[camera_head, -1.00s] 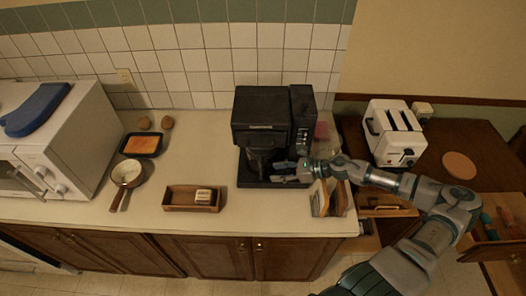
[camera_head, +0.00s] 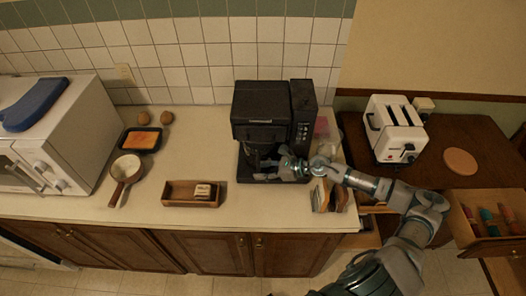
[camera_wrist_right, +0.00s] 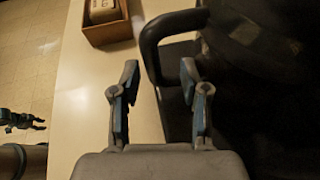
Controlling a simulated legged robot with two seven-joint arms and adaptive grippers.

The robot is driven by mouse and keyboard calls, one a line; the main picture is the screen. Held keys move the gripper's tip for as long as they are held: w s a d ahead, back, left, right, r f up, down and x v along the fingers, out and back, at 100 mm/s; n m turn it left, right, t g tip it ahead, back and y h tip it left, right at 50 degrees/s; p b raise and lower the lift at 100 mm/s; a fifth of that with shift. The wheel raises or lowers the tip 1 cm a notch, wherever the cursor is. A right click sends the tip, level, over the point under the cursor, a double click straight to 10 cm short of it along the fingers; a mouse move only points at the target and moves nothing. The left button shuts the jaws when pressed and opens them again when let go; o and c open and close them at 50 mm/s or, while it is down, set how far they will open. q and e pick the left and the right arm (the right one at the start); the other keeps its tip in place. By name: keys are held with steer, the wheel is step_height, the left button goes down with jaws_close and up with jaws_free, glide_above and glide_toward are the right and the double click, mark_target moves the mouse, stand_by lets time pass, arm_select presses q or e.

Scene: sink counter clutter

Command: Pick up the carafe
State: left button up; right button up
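The dark carafe (camera_head: 252,158) sits in the black coffee maker (camera_head: 262,103) on the counter, hard to tell from its shadow. In the right wrist view, the carafe's black looped handle (camera_wrist_right: 150,50) stands out from its dark round body (camera_wrist_right: 265,35). My right gripper (camera_head: 268,168) reaches into the coffee maker's front from the right. In the wrist view its fingers (camera_wrist_right: 160,80) are spread, with the lower end of the handle between the tips; contact cannot be told. A dark gripper, apparently my left (camera_wrist_right: 25,121), shows small at the far left there, its fingers unclear.
A wooden box (camera_head: 178,194) with a pale block stands left of the coffee maker. A pan (camera_head: 126,168) and a black tray (camera_head: 140,147) lie farther left, beside the microwave (camera_head: 55,135). Upright slices (camera_head: 330,196) stand close under my right arm. A toaster (camera_head: 393,130) is at right.

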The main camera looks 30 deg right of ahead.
steer(key=shift+a+f, duration=0.2)
steer(key=shift+a, duration=0.2)
steer(key=c, duration=0.7)
jaws_close()
steer(key=shift+s, duration=0.1)
